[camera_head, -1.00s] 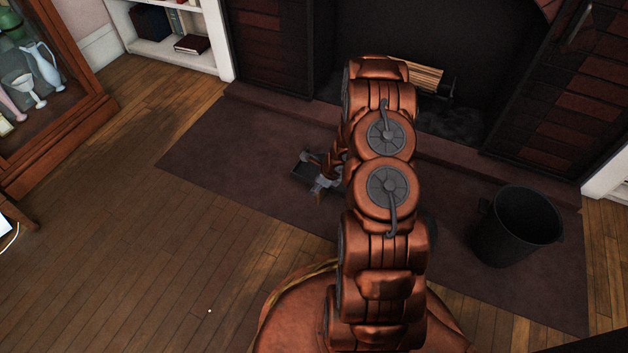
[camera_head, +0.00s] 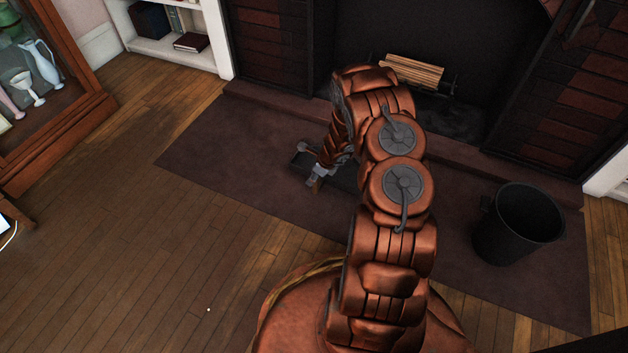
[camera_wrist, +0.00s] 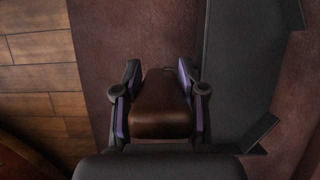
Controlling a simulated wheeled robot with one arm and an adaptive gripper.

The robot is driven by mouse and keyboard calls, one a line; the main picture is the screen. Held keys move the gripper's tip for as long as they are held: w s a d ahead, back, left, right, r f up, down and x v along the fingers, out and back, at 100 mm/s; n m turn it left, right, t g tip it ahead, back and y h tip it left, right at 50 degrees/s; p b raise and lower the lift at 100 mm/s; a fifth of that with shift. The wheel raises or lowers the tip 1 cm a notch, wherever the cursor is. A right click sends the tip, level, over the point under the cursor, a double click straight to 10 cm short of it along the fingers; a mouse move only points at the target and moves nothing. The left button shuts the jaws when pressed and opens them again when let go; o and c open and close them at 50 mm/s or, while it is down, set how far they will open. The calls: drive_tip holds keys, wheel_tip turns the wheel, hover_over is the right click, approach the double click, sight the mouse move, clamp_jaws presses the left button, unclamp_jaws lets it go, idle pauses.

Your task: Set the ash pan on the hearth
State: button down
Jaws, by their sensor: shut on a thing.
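The ash pan, a dark grey flat pan, shows partly in the head view (camera_head: 343,178), beneath my wrist, and at the right of the wrist view (camera_wrist: 238,75). My gripper (camera_wrist: 158,85) is shut on a brown block-like grip between its purple-padded fingers. It looks like the pan's handle, but where it joins the pan is hidden. My gripper also shows small in the head view (camera_head: 313,172), over the dark reddish hearth slab (camera_head: 220,150). My arm hides part of the pan. I cannot tell whether the pan touches the slab.
A black bucket (camera_head: 502,238) stands on the slab's right part. The fireplace, with a bundle of logs (camera_head: 411,71), lies behind a low step. A glass cabinet (camera_head: 75,110) stands at left. The slab's left part and the wooden floor (camera_head: 130,260) are clear.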

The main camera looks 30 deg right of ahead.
drive_tip(key=shift+f, duration=0.8)
drive_tip(key=c, duration=0.7)
unclamp_jaws()
drive_tip(key=shift+o, duration=0.2)
